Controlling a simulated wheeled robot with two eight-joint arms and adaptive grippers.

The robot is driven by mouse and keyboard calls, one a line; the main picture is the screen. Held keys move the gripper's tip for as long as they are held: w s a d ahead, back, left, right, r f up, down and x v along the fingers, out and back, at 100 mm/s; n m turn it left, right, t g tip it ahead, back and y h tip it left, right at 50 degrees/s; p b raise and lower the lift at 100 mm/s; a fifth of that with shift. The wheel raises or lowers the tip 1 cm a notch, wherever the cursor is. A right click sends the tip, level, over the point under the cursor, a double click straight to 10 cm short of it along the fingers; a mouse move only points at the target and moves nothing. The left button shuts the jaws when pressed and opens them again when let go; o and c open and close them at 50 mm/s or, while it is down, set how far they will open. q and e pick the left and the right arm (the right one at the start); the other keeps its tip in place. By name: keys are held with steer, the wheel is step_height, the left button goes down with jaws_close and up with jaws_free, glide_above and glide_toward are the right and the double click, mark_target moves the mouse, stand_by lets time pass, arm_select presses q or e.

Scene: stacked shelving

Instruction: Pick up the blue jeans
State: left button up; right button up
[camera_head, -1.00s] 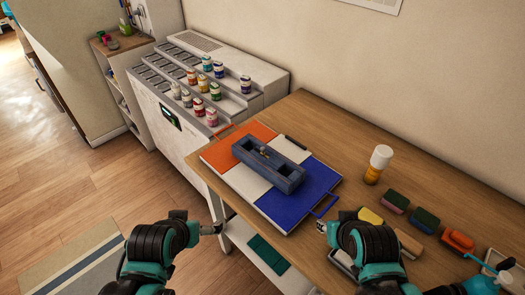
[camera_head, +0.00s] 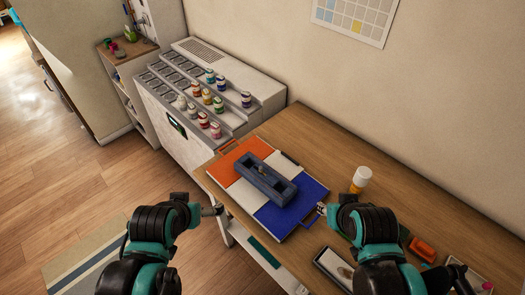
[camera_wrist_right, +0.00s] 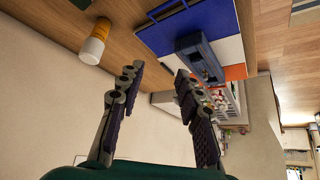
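I cannot make out any blue jeans in these views. My left gripper (camera_head: 212,210) is near the table's left edge in the head view, beside the board and apart from it; its fingers show too small to tell their opening. My right gripper (camera_head: 321,208) is near the board's right corner, with no object visibly held. In the right wrist view its fingers (camera_wrist_right: 157,75) stand apart with nothing between them.
An orange, white and blue board (camera_head: 232,191) lies on the wooden table (camera_head: 300,137), bearing a blue-grey open box (camera_head: 286,196). A stepped rack (camera_head: 240,124) holds several small jars. Open floor (camera_head: 100,190) lies at left.

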step_height(320, 180, up, 5)
steer(key=shift+d+f+p, duration=0.15)
steer(key=shift+p, duration=1.05)
steer(key=shift+o, duration=1)
steer(key=n+g, duration=0.7)
steer(key=n, duration=0.2)
glide_above(285, 180)
step_height(285, 180, down, 20)
steer(key=shift+w+r, duration=0.1)
steer(key=shift+r, duration=0.1)
step_height(285, 180, down, 6)
steer(key=shift+r, duration=0.1)
arm_select(q)
step_height(285, 180, up, 5)
steer(key=shift+d+f, duration=0.15)
arm_select(e)
steer(key=shift+s, duration=0.2)
jaws_close()
